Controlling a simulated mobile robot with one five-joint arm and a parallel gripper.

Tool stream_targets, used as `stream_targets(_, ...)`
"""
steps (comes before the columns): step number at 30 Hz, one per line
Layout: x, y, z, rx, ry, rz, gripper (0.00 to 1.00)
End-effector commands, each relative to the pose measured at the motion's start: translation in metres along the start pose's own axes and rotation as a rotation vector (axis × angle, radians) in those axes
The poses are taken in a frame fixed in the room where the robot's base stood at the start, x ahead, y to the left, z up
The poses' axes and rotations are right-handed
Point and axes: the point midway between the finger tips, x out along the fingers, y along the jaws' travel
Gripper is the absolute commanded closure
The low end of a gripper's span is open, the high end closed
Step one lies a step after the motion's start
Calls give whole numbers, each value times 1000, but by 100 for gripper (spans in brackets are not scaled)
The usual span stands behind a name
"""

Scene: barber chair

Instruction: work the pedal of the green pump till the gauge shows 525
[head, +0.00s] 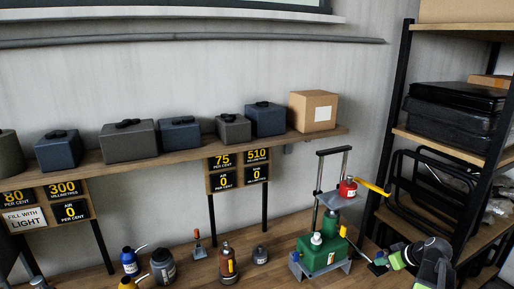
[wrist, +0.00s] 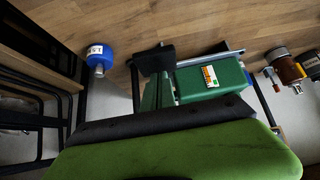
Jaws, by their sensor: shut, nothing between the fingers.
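The green pump (head: 318,254) stands on a grey base on the floor, right of centre in the head view. Its green body also shows in the wrist view (wrist: 200,82). A dark pedal pad (wrist: 156,58) sticks out from it on an arm; the pad also shows in the head view (head: 378,267). My gripper (head: 390,261) is shut and empty, close to the pad; contact cannot be told. Its green and black finger (wrist: 180,150) fills the lower wrist view. The display boards (head: 238,170) read 75 and 510 above, with 0 on both lower panels. I see no 525.
A stand with a red can (head: 347,188) and yellow lever rises behind the pump. Several small bottles (head: 163,267) stand to its left. A black-framed shelf rack (head: 397,110) is on the right. A wall shelf (head: 190,152) holds several boxes.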

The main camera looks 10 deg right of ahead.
Motion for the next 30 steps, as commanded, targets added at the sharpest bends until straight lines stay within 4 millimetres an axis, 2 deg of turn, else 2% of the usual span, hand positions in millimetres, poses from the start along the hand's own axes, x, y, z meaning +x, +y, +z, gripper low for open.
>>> stream_targets(17, 3, 0, 3, 0, 0, 0, 100)
stream_targets(30, 52, 0, 36, 0, 0, 0, 100)
